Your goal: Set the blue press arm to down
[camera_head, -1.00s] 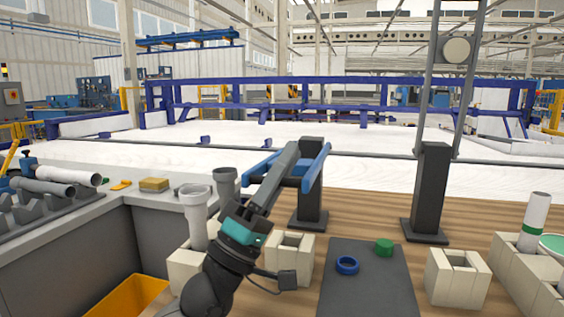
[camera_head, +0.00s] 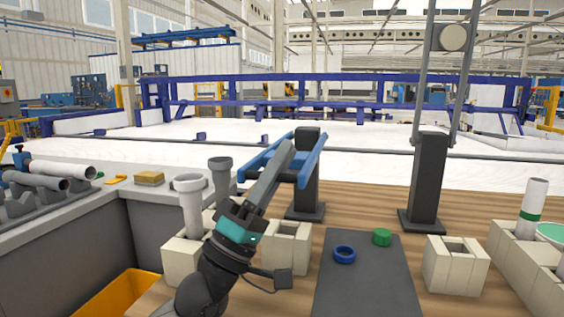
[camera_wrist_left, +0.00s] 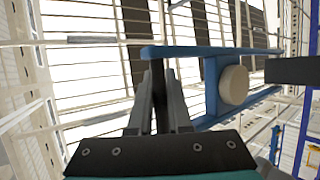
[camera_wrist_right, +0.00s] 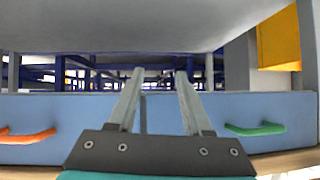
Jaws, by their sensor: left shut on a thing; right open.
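The blue press arm (camera_head: 309,167) is a frame of two blue bars on a dark post (camera_head: 307,195), sloping down toward me. My left gripper (camera_head: 287,150) reaches up to it and is shut on its cross bar, which the fingers partly hide in the head view. In the left wrist view the fingers (camera_wrist_left: 158,72) meet the blue bar (camera_wrist_left: 205,52); a pale round pad (camera_wrist_left: 233,86) sits on the frame beside them. My right gripper (camera_wrist_right: 160,74) shows only in the right wrist view, open and empty.
Cream block sockets (camera_head: 287,245) and grey pipes (camera_head: 190,205) stand close to my left arm. A dark mat (camera_head: 365,280) holds a blue ring (camera_head: 344,254) and a green cap (camera_head: 382,237). A blue drawer front (camera_wrist_right: 70,115) faces my right gripper.

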